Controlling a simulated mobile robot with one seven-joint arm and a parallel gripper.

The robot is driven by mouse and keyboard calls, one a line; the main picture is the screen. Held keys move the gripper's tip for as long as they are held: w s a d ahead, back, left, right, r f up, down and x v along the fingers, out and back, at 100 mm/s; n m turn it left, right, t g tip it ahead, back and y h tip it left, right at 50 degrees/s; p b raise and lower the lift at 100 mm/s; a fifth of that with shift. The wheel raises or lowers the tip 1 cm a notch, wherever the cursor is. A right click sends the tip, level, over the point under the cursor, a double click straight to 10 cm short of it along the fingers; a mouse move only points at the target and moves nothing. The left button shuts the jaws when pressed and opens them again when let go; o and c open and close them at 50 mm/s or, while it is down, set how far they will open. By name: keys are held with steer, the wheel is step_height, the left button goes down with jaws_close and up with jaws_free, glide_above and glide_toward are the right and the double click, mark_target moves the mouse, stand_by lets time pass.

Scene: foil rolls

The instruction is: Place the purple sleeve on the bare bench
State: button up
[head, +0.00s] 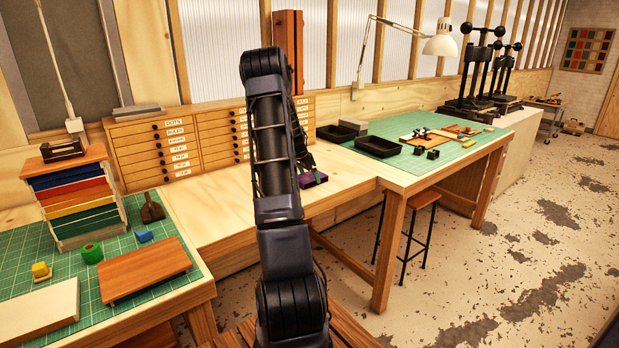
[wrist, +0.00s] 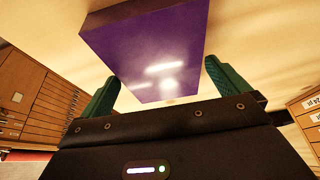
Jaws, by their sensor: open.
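The purple sleeve (wrist: 150,45) is a flat box shape with a dark edge, seen against pale wood in the wrist view. In the head view it shows small (head: 314,180), partly hidden by my arm, over the right part of the bare wooden bench (head: 235,208). It appears to lie on that bench. My gripper (wrist: 162,75) is open, with a green fingertip on each side of the sleeve's near end. Gaps show between the fingers and the sleeve. In the head view my gripper (head: 304,158) is mostly hidden behind my arm.
Wooden drawer cabinets (head: 160,145) stand along the back of the bench. At right, black trays (head: 372,146) sit on another bench. The bench's left-middle is clear.

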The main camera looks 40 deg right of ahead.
steer(key=v, duration=1.1)
steer(key=s+a+r+n+t+y, duration=0.1)
steer(key=s+a+r+n, duration=0.3)
steer(key=a, duration=0.5)
steer(key=s+a+r+n+t+y, duration=0.1)
steer(key=s+a+r, duration=0.4)
steer(key=a, duration=0.4)
steer(key=s+a+r+n+t, duration=0.1)
steer(key=s+a+r+n, duration=0.2)
steer(key=a+r, duration=0.45)
steer(key=s+a+f+n+t+y, duration=0.1)
steer(key=s+a+n, duration=0.9)
steer(key=s+a, duration=1.1)
steer(key=shift+s+f+t+y, duration=0.3)
steer(key=shift+s+f+y, duration=0.4)
steer(key=shift+s, duration=0.35)
